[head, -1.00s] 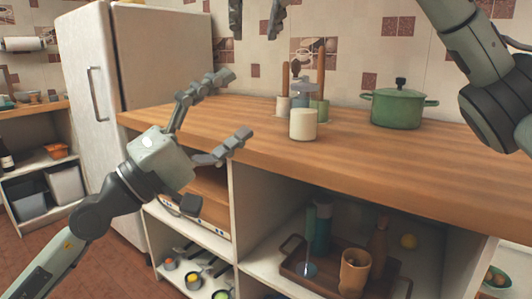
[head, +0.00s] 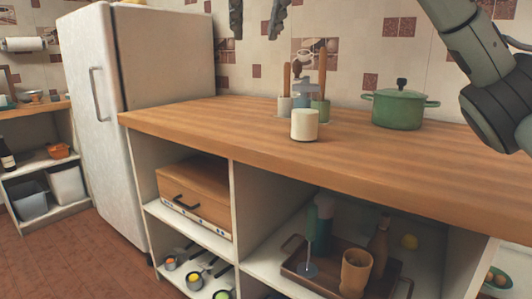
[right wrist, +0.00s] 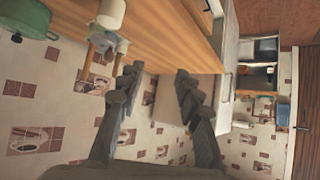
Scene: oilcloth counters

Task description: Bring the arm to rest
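My right arm (head: 465,60) comes in from the upper right of the head view. Its gripper (head: 254,34) hangs at the top edge with two dark fingers spread apart, in front of the tiled wall. The right wrist view shows the same gripper (right wrist: 156,72), open, with nothing between the fingers. My left gripper and arm are outside the head view. The wooden counter (head: 390,168) is below the right gripper, with clear air between them.
On the counter stand a white canister (head: 305,125), utensil pots (head: 320,109) and a green lidded pot (head: 398,110). The fridge (head: 165,60) is at the left. Shelves below hold a wooden box (head: 195,190) and a tray (head: 325,284). The counter's front half is bare.

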